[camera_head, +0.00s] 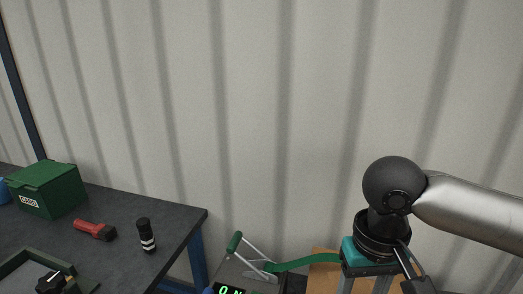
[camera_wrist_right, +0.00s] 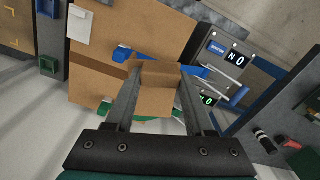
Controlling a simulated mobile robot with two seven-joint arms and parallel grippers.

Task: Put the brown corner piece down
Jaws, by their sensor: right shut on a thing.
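The brown corner piece (camera_wrist_right: 155,100) sits between the two fingers of my right gripper (camera_wrist_right: 158,72) in the right wrist view. The gripper is shut on it. Behind it is a large brown cardboard surface of similar colour, so the piece's far edge is hard to pick out; I cannot tell whether they touch. In the head view my right arm comes in from the right, with its wrist low in the picture; the piece is not clearly seen there. My left gripper is not in view.
A cardboard box (camera_wrist_right: 110,30) fills the upper left of the wrist view. A device with green digits (camera_head: 231,289) stands beside the dark table. On the table (camera_head: 110,205) are a green box (camera_head: 48,190), a red torch-like tool (camera_head: 95,230) and a black-and-white cylinder (camera_head: 146,237).

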